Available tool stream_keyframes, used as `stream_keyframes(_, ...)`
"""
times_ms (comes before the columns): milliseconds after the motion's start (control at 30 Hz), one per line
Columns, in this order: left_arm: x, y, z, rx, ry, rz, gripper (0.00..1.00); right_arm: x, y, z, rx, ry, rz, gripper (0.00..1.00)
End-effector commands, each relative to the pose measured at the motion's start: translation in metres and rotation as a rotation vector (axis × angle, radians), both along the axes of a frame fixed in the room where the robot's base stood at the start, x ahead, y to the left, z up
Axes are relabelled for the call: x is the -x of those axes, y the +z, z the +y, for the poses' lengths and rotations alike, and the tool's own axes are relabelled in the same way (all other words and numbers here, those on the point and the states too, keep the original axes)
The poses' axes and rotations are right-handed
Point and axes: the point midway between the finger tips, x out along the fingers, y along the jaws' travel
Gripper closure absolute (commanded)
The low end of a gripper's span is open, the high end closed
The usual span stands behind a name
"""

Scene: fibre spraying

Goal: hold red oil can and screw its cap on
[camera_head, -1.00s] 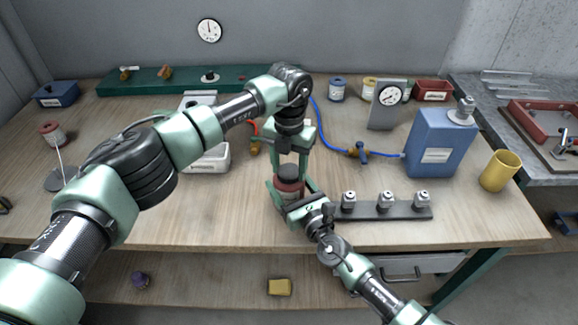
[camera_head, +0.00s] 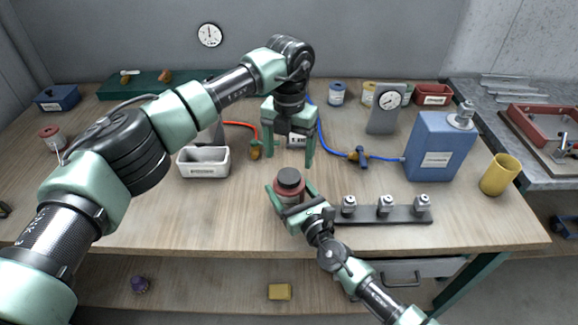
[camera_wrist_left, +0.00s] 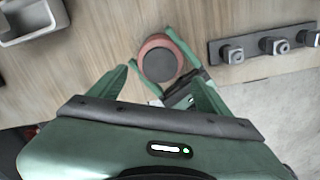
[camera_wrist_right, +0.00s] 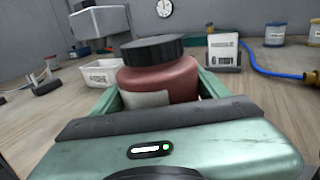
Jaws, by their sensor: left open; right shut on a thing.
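The red oil can (camera_head: 289,191) stands upright near the table's front edge, with its black cap (camera_head: 290,177) seated on top. In the right wrist view the can (camera_wrist_right: 158,76) has a pale label, and the cap (camera_wrist_right: 152,49) looks level on it. My right gripper (camera_head: 282,197) is shut around the can's body from the front right. My left gripper (camera_head: 290,161) is open and empty, above and behind the can, fingers pointing down and apart from the cap. In the left wrist view the cap (camera_wrist_left: 160,64) shows from above, beyond the fingers.
A rack with several metal fittings (camera_head: 386,213) lies right of the can. A white tray (camera_head: 204,162) sits to the left, and a blue hose (camera_head: 336,146) with a brass valve runs behind. A blue canister (camera_head: 437,147) and yellow cup (camera_head: 500,172) stand right. The front left tabletop is clear.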

Motion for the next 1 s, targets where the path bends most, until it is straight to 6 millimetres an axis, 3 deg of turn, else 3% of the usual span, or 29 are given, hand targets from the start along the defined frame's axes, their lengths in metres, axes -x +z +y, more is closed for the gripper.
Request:
stream_keyframes(100, -0.001, 0.026, 0.0, 0.0, 0.0, -0.002, 0.22, 0.0, 0.0, 0.0, 0.0, 0.0, 0.0, 1.0)
stream_keyframes(300, 0.0, 0.05, 0.0, -0.001, -0.001, 0.001, 0.22, 0.0, 0.0, 0.0, 0.0, 0.0, 0.0, 1.0)
stream_keyframes(667, 0.0, 0.056, 0.0, 0.0, -0.001, 0.001, 0.22, 0.0, 0.0, 0.0, 0.0, 0.0, 0.0, 1.0)
stream_keyframes(700, 0.0, 0.056, 0.0, 0.0, -0.001, 0.001, 0.22, 0.0, 0.0, 0.0, 0.0, 0.0, 0.0, 0.2)
stream_keyframes(767, 0.0, 0.056, 0.0, 0.0, -0.001, 0.001, 0.22, 0.0, 0.0, 0.0, 0.0, 0.0, 0.0, 0.03)
stream_keyframes(800, 0.0, 0.056, 0.0, 0.0, -0.001, 0.001, 0.22, 0.0, 0.0, 0.0, 0.0, 0.0, 0.0, 0.0)
stream_keyframes(1000, 0.0, 0.056, 0.0, -0.001, -0.001, 0.002, 0.22, 0.0, 0.0, 0.0, 0.0, 0.0, 0.0, 0.0)
